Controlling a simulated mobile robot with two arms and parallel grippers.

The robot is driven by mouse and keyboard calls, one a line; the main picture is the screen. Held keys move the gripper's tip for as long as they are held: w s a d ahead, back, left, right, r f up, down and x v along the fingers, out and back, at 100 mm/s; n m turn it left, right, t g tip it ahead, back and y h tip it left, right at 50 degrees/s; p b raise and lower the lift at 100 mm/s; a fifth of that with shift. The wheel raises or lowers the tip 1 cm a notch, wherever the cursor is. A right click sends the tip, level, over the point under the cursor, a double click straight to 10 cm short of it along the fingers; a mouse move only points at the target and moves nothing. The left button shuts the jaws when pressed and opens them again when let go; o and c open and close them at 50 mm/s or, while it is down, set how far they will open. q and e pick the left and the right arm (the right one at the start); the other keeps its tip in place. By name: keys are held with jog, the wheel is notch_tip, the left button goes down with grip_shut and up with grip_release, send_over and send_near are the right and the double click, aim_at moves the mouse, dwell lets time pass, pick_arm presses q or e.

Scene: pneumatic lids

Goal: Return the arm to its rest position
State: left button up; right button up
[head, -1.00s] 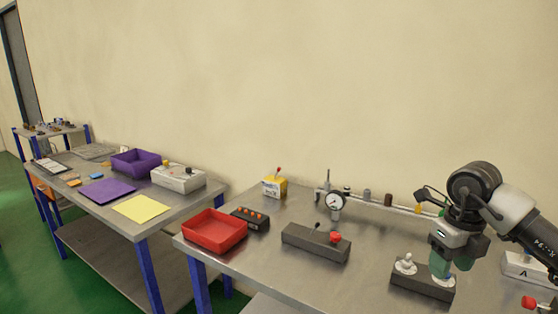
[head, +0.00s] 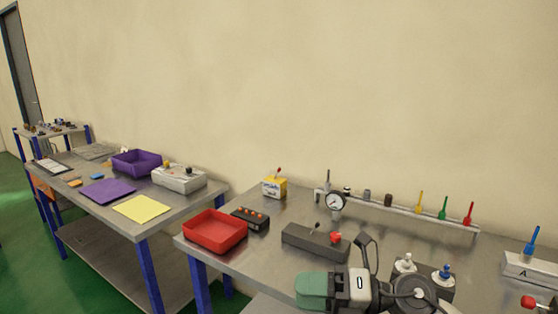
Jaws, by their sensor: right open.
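My right arm's gripper (head: 314,289) is at the bottom of the head view, turned sideways with its green fingers pointing left. It is open, and I see nothing between the fingers. It appears in front of the metal table's near side, below the dark block with the red knob (head: 336,239). The wrist and arm hide part of a dark block that carries a white-capped fitting (head: 404,264) and a blue-capped fitting (head: 442,274). My left gripper is not in view.
The metal table (head: 270,236) carries a red tray (head: 214,231), a black button box (head: 250,218), a yellow box (head: 274,187), a rail with a gauge (head: 336,201) and colored fittings, and block A (head: 530,265). A left table holds a purple bin (head: 136,163).

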jog(key=w+d+m+t+h, duration=0.1)
jog(key=d+m+t+h, duration=0.2)
jog(key=m+t, duration=0.7)
jog(key=d+m+t+h, duration=0.35)
jog(key=m+t, duration=0.45)
jog(key=m, duration=0.4)
jog(key=s+d+f+m+g+h, duration=0.2)
jog(key=d+f+m+g+h, duration=0.1)
jog(key=d+f+m+h, duration=0.25)
jog(key=s+d+f+m+g+h, duration=0.2)
jog(key=f+m+h, duration=0.35)
jog(key=f, duration=0.25)
jog(key=s+d+f+m+g, duration=0.1)
jog(key=s+f+m+g, duration=0.1)
jog(key=s+f+g, duration=0.6)
jog(key=s+d+f+m+g, duration=0.15)
jog(key=s+f+g, duration=0.25)
jog(key=s, duration=0.8)
notch_tip(320, 180, down, 24)
jog(key=g, duration=0.1)
jog(key=s+d+f+g, duration=0.1)
jog(key=s+d+f, duration=0.1)
jog(key=s+f, duration=1.5)
jog(key=shift+f, duration=0.45)
jog(key=shift+o, duration=0.6)
jog(key=shift+d, duration=0.1)
